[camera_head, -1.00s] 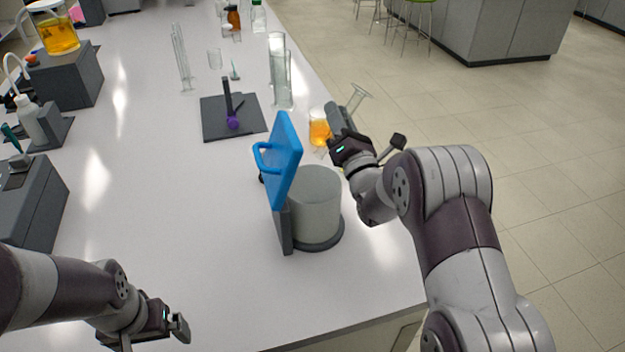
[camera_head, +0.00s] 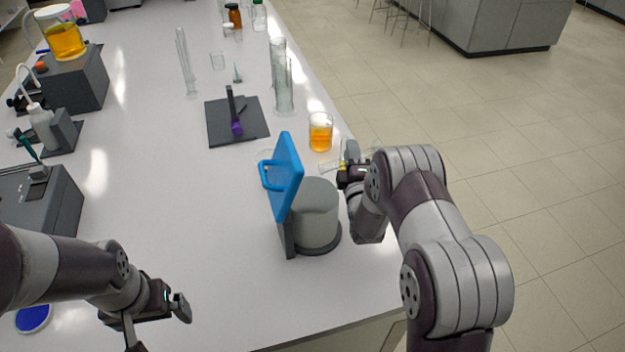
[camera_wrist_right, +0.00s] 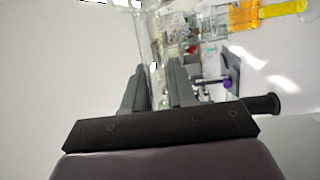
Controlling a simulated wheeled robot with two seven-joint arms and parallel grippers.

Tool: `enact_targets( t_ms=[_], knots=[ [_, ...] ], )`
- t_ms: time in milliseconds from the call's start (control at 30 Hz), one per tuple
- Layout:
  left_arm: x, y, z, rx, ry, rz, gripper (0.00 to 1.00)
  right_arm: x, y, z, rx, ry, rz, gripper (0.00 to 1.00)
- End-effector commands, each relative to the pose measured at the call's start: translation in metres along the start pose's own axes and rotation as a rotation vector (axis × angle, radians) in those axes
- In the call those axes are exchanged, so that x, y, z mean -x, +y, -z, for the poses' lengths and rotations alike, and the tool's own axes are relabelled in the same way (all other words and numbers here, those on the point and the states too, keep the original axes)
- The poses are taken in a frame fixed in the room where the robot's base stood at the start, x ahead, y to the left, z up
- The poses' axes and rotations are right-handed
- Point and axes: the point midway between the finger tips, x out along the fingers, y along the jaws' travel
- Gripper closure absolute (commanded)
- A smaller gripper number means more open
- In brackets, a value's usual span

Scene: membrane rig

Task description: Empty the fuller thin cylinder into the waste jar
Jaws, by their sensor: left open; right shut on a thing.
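The waste jar (camera_head: 316,222) is a grey, cloudy cylinder on a dark stand, with its blue hinged lid (camera_head: 287,178) standing up on its left side. My right gripper (camera_head: 351,164) is shut on a clear thin cylinder (camera_head: 328,168), which lies strongly tilted, close to level, beyond the jar. Some yellow liquid shows in it near the fingers; in the right wrist view a yellow length (camera_wrist_right: 284,9) shows at the top right. The gripper hides part of the cylinder. My left gripper (camera_head: 166,309) is open and empty over the near left of the bench.
A beaker of orange liquid (camera_head: 320,133) stands just beyond the held cylinder. Tall clear cylinders (camera_head: 280,80) stand further back, others (camera_head: 186,62) further left. A dark mat (camera_head: 222,112) carries a purple-tipped tool (camera_head: 236,127). The bench left of the jar is clear.

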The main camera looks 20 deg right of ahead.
Motion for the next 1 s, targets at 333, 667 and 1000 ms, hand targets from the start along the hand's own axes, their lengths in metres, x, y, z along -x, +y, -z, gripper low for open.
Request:
enact_targets(
  t_ms=[333,667,1000],
  knots=[
    [0.024,0.000,0.002,0.000,-0.002,0.000,0.00,0.001,-0.015,-0.005,-0.513,-0.073,0.214,1.00],
    [0.029,0.000,0.003,0.000,-0.001,0.000,0.00,0.007,-0.034,-0.002,-1.080,-0.160,0.454,1.00],
    [0.040,0.000,0.005,0.000,0.000,0.000,0.00,0.008,-0.041,-0.003,-1.377,-0.199,0.579,1.00]
  ],
)
